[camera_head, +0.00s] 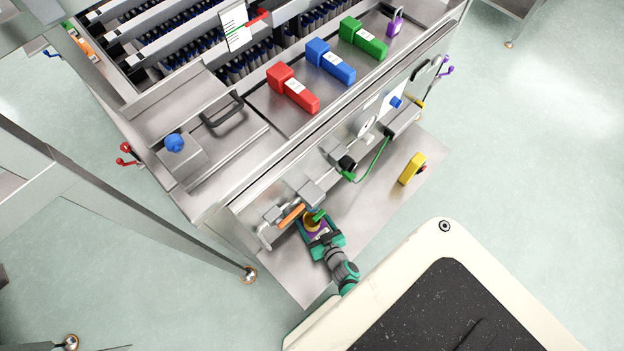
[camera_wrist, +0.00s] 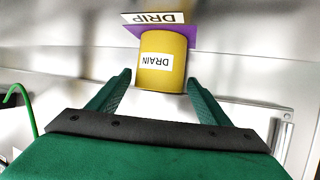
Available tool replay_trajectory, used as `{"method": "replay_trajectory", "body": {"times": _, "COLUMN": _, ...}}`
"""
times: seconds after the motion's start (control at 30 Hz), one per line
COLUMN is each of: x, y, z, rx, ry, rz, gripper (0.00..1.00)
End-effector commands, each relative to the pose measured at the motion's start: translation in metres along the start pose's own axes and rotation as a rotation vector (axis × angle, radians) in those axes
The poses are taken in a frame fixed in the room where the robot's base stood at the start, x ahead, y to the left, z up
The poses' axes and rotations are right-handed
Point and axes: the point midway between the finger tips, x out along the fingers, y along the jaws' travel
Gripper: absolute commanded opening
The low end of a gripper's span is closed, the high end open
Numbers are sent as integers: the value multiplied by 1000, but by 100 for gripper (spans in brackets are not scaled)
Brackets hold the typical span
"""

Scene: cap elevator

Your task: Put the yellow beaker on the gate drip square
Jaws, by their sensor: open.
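The yellow beaker (camera_wrist: 163,52) has a white label reading DRAIN, upside down in the wrist view. It is at a purple square (camera_wrist: 196,38) with a white DRIP sign (camera_wrist: 153,18) beside it. My gripper (camera_wrist: 158,80) is open, with one finger on each side of the beaker's near end. A small gap shows on the left; contact on the right is hard to tell. In the head view the beaker (camera_head: 311,222) is partly hidden by my gripper (camera_head: 316,226), low at the front of the machine.
An orange-handled valve (camera_head: 291,215) is close beside my gripper. A green hose (camera_head: 375,160) hangs from the pipework to the right. A yellow device (camera_head: 412,168) stands farther right on the metal shelf (camera_head: 375,205), which is bare between them.

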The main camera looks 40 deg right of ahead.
Motion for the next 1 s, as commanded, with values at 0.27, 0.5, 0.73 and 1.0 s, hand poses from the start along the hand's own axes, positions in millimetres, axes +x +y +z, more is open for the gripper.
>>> {"method": "replay_trajectory", "body": {"times": 0.27, "x": -52, "y": 1, "z": 1, "rx": 0, "ry": -2, "rz": 2, "gripper": 72}}
{"method": "replay_trajectory", "body": {"times": 0.5, "x": -90, "y": 1, "z": 1, "rx": 1, "ry": -1, "rz": 1, "gripper": 72}}
{"method": "replay_trajectory", "body": {"times": 0.73, "x": -108, "y": 0, "z": 0, "rx": 2, "ry": 1, "rz": 0, "gripper": 72}}
{"method": "replay_trajectory", "body": {"times": 1.0, "x": -109, "y": 0, "z": 0, "rx": 2, "ry": 1, "rz": 0, "gripper": 72}}
